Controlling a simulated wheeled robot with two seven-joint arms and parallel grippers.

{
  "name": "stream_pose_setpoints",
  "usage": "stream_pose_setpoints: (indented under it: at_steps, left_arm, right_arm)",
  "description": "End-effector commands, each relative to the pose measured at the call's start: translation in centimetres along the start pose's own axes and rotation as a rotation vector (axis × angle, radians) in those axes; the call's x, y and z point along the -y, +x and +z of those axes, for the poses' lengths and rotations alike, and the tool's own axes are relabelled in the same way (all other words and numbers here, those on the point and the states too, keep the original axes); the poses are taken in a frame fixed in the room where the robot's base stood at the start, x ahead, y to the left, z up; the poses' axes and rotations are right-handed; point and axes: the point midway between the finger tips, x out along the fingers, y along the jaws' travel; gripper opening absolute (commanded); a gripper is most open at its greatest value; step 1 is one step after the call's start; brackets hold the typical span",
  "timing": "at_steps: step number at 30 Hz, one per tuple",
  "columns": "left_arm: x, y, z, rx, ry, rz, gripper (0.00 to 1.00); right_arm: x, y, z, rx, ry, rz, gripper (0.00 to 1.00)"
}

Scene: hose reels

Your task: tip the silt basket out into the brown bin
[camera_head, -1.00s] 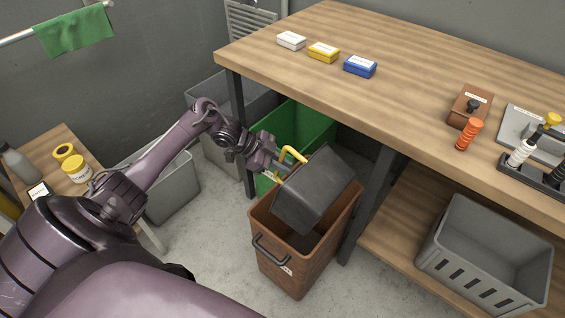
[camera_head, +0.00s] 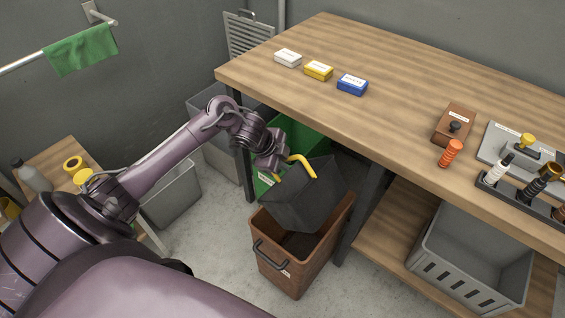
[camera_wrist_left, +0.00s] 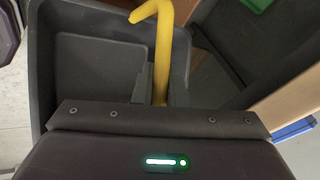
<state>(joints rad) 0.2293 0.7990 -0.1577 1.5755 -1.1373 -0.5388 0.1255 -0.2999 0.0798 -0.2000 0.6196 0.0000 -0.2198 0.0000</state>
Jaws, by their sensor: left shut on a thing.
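The silt basket (camera_head: 308,197) is a dark grey tub with a yellow handle (camera_head: 302,164). It hangs tilted over the mouth of the brown bin (camera_head: 285,268), its lower part overlapping the bin's opening. My left gripper (camera_head: 277,174) is shut on the basket at its yellow handle, above the bin's back left side. In the left wrist view the basket (camera_wrist_left: 95,50) fills the left and middle, with the yellow handle (camera_wrist_left: 163,45) standing up in front. I see no silt in the part of the basket that shows. My right gripper is not in view.
A green bin (camera_head: 305,135) stands behind the basket, under the workbench (camera_head: 400,95). A bench leg (camera_head: 362,212) is close to the brown bin's right side. Grey bins (camera_head: 172,195) stand to the left. A slotted grey crate (camera_head: 470,265) sits on the lower shelf.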

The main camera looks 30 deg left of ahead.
Motion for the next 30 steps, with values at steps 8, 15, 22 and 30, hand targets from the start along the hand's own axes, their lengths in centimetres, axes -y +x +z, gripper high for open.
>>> stream_pose_setpoints:
  at_steps: [8,15,22,30]
  left_arm:
    - [0.9,-2.8,-2.6,0.218,0.123,-0.070,0.00]
    - [1.3,-4.6,-4.6,0.417,0.230,-0.132,0.00]
    - [1.6,-6.0,-6.0,0.577,0.316,-0.180,0.00]
    - [1.7,-6.7,-6.6,0.658,0.356,-0.203,0.00]
  right_arm:
    - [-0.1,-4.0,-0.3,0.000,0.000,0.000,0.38]
    - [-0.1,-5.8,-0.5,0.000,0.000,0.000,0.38]
    - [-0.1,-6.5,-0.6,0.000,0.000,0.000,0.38]
    - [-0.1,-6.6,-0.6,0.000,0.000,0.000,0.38]
